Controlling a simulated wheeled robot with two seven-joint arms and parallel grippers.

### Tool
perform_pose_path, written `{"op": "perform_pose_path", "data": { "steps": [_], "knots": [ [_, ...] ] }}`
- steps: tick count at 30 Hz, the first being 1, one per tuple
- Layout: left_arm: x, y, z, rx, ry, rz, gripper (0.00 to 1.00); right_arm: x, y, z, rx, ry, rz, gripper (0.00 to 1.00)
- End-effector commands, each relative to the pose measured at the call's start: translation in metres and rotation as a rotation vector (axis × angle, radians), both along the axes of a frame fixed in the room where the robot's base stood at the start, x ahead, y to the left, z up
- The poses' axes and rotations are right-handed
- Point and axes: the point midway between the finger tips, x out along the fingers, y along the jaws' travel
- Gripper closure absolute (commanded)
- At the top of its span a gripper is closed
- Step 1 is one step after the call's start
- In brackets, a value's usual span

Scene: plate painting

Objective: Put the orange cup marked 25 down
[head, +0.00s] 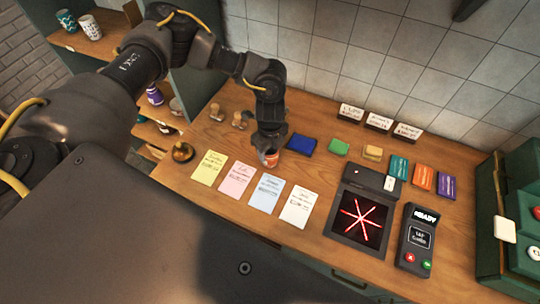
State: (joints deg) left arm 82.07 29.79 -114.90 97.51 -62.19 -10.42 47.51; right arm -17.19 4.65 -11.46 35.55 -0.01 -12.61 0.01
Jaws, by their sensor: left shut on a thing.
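My left gripper (268,150) reaches down over the wooden table from above, in the middle of the head view. It is shut on the orange cup (271,161), a small orange cup with a pale mark. The cup is low, near the table top, just behind the pink and blue cards. I cannot tell whether its base touches the wood. The number on it is too small to read, and the gripper hides its upper part. My right gripper is out of view.
Yellow, pink, blue and white cards (296,207) lie in front of the cup. A blue pad (301,144) is close on its right. A scanner with a red star (359,218) and a card terminal (417,240) stand further right. Wooden stamps (216,112) stand behind left.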

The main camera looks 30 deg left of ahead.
Motion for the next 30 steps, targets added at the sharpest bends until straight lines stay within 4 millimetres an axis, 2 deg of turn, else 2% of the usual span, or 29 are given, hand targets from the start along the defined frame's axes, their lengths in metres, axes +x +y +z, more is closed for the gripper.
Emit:
{"op": "perform_pose_path", "data": {
  "steps": [8, 11, 15, 17, 23, 30],
  "knots": [
    [0.0, 0.0, 0.002, 0.0, -0.001, 0.0, 0.78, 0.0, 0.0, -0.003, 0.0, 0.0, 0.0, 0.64],
    [0.001, 0.0, 0.008, -0.003, -0.003, -0.001, 0.78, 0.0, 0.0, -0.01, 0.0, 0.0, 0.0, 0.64],
    [0.002, -0.001, 0.027, -0.005, -0.008, -0.002, 0.78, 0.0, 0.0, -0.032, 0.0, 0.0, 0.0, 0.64],
    [-0.007, -0.011, 0.042, -0.006, -0.004, -0.01, 0.78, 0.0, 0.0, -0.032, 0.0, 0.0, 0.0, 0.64],
    [-0.035, -0.039, 0.089, -0.003, -0.008, -0.012, 0.78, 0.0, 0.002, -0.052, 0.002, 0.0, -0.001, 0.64],
    [-0.073, -0.079, 0.113, 0.0, -0.006, -0.01, 0.78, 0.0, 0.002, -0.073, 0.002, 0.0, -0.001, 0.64]
  ]
}}
